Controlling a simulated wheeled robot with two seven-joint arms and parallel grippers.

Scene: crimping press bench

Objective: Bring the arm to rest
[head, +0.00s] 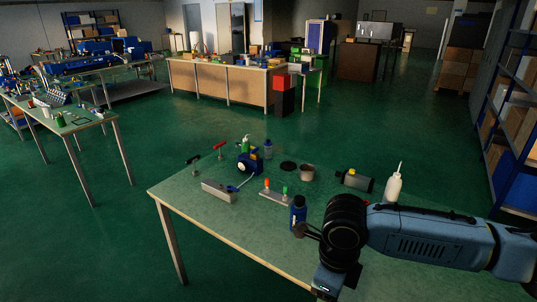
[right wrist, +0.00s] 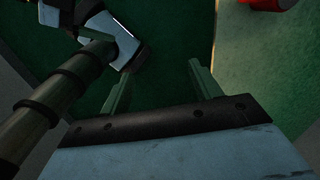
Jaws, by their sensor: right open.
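My right arm (head: 430,238) comes in from the right edge in the head view, over the front right of the green bench top (head: 205,225). Its wrist bends down at the bench's front edge, and its fingers cannot be made out there. In the right wrist view my right gripper (right wrist: 160,88) has its two fingers apart with nothing between them. Green floor shows beyond the fingers. My left arm and gripper are not in view.
A dark blue bottle (head: 298,212) stands just left of my right wrist. A white squeeze bottle (head: 393,187) stands behind the forearm. The bench's front left is clear.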

